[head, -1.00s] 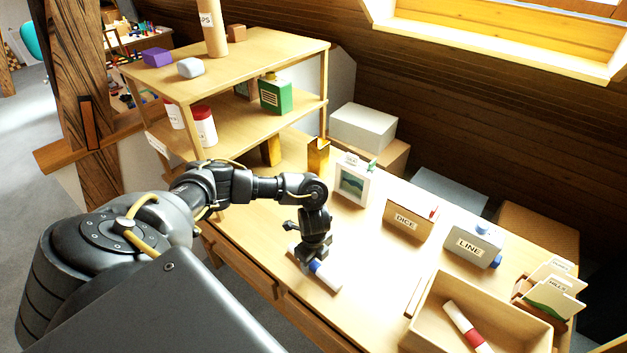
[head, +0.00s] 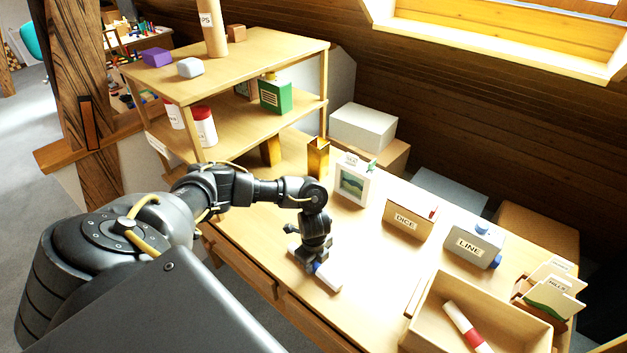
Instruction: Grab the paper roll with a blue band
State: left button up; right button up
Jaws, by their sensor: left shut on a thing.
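The white paper roll with a blue band (head: 328,277) lies on the tabletop near its front edge. My left gripper (head: 314,268) points down over it and is shut on it around the middle. The fingers cover most of the blue band, and only a little blue shows beside them. My right gripper is not in view.
A wooden tray (head: 424,308) at the lower right holds a roll with a red band (head: 465,326). The DICE box (head: 408,220), the LINE box (head: 473,246) and a picture frame (head: 353,183) stand behind. A shelf unit (head: 255,50) stands at the left.

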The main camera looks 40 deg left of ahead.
aim_at(314, 265)
pick_arm(q)
jog(key=shift+r, duration=0.55)
jog(key=r, duration=0.2)
jog(key=shift+s+d+r, duration=0.2)
jog(key=shift+d+r, duration=0.05)
jog(key=shift+r, duration=0.15)
jog(key=s+d+r+p, duration=0.4)
jog(key=s+d+r, duration=0.4)
jog(key=s+r, duration=0.1)
jog(key=shift+s+d, duration=0.25)
jog(key=shift+s, duration=0.45)
